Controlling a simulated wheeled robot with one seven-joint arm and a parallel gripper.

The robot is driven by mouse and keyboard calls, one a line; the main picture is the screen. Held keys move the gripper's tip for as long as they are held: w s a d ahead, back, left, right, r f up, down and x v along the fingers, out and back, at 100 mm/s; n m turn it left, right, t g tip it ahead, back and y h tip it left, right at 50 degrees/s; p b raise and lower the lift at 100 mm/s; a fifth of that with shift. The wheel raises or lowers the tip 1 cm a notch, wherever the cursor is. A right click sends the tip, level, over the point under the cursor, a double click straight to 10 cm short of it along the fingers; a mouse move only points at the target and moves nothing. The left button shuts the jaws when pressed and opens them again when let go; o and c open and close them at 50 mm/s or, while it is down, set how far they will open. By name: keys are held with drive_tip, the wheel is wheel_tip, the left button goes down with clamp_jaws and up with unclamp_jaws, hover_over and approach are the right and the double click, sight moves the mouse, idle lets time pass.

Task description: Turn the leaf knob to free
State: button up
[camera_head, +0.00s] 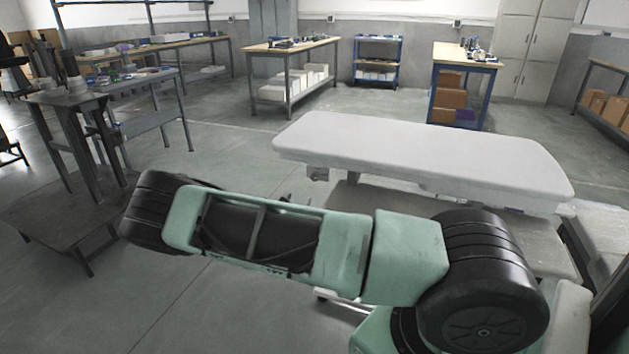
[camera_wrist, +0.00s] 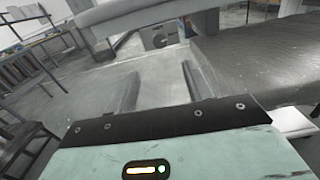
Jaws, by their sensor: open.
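My gripper (camera_wrist: 160,72) shows in the wrist view with its two dark fingers apart and nothing between them. Beyond the fingertips, under a pale padded edge, is a grey bracket (camera_wrist: 148,40) with a dark round part (camera_wrist: 159,41) on it. I cannot tell whether this round part is the leaf knob, or which way it is set. It stands apart from the fingers. In the head view the white padded table (camera_head: 420,150) lies beyond my arm, with a small fitting (camera_head: 318,174) under its near left edge. My arm hides much of the table's underside there.
A grey slab (camera_wrist: 260,65) lies close to the right of the fingers in the wrist view. A dark stand (camera_head: 70,205) is at left in the head view. Workbenches (camera_head: 290,46) and a blue cart (camera_head: 378,60) stand at the back. Open floor (camera_head: 235,140) lies between.

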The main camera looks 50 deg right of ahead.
sight(314, 178)
drive_tip(key=x, duration=1.5)
drive_tip(key=shift+d, duration=0.15)
drive_tip(key=c, duration=1)
